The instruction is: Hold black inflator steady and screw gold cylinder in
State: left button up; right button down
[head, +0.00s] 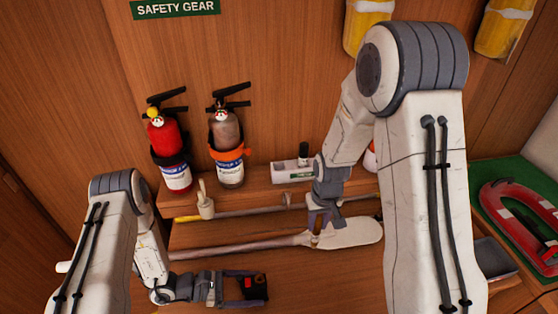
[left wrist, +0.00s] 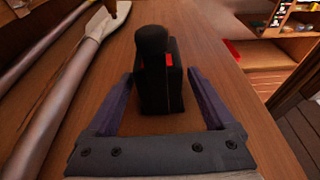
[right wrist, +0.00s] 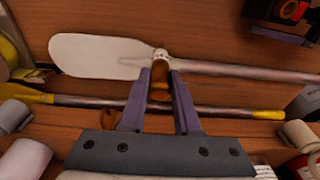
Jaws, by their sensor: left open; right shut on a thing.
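The black inflator (head: 257,287) has a small red mark and stands at the front of the bench. My right gripper (head: 320,222) is over the pale paddle. In the right wrist view its fingers (right wrist: 160,80) are shut on the brownish gold cylinder (right wrist: 159,88), partly hidden by the fingers. The cylinder is apart from the inflator.
A pale paddle (head: 352,234) and a yellow-tipped pole (head: 187,219) lie across the bench. A white box (head: 290,172) stands behind.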

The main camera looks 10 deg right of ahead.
pick_arm(q)
jog(key=c, duration=1.2)
jog(key=shift+c, duration=0.2)
pick_arm(e)
jog(key=s+a+r+n, duration=0.4)
jog(key=s+a+r, duration=0.1)
jog(key=a, duration=0.4)
jog(key=s+a+r+n, duration=0.35)
jog(key=a+r, duration=0.25)
jog(key=a, duration=0.2)
notch_tip(320, 180, down, 6)
jog(key=shift+s+y, duration=0.3)
jog(key=shift+y, duration=0.1)
